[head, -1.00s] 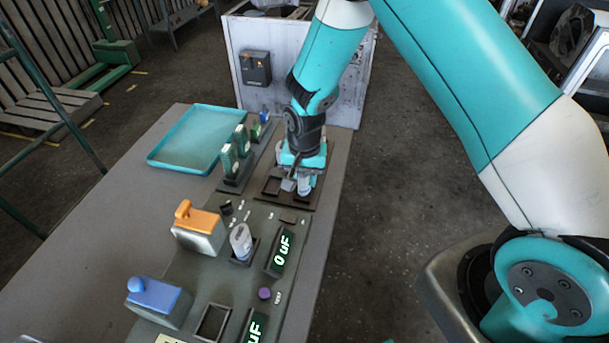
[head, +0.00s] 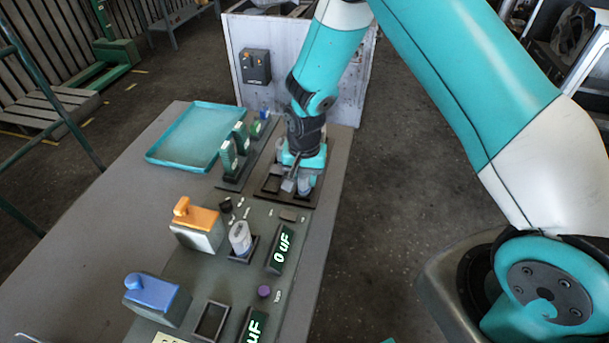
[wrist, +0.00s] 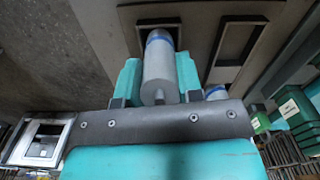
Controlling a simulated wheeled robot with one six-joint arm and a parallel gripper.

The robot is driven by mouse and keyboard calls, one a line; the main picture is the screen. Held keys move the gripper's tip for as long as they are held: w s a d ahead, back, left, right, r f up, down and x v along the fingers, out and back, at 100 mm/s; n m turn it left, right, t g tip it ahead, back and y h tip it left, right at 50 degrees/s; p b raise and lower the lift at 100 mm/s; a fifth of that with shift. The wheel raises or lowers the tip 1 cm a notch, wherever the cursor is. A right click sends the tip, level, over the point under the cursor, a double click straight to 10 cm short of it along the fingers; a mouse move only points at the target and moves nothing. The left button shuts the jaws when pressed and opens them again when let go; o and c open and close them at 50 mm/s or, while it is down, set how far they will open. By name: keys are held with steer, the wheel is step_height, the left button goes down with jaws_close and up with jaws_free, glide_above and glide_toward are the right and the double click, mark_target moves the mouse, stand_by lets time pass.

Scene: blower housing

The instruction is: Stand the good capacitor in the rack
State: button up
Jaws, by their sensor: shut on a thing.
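My gripper (head: 300,182) is shut on a silver cylindrical capacitor with a blue band (wrist: 160,70), which sits between the teal fingers in the wrist view. The capacitor's far end is over or in one square slot of the brown rack (head: 270,194); how deep it sits I cannot tell. The rack's other slot (wrist: 240,45) looks empty in the wrist view. A second, pale capacitor (head: 240,236) stands in a square holder on the grey bench.
A display reading "0 uF" (head: 281,249) is beside the second capacitor. Orange-topped (head: 197,226) and blue-topped (head: 157,298) blocks stand left. An empty square holder (head: 211,321) is nearer. A teal tray (head: 192,138) and upright green boards (head: 229,158) lie beyond.

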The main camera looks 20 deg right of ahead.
steer(key=shift+f, duration=0.35)
steer(key=o, duration=0.9)
steer(key=shift+c, duration=0.2)
step_height(320, 180, up, 18)
steer(key=b, duration=0.3)
steer(key=shift+f+b, duration=0.2)
steer(key=shift+b, duration=0.1)
steer(key=s+a+r+n+y, duration=0.1)
steer(key=s+r+n, duration=0.2)
steer(key=s, duration=0.5)
steer(key=s+a+r+n+y, duration=0.1)
steer(key=s+a+r+n, duration=0.1)
steer(key=s+n, duration=0.3)
steer(key=s+a+r+n+y, duration=0.1)
steer(key=s+r+n, duration=0.3)
steer(key=s, duration=0.7)
steer(key=shift+s+a+n+y, duration=0.3)
steer(key=shift+n+y, duration=0.2)
steer(key=shift+y, duration=0.1)
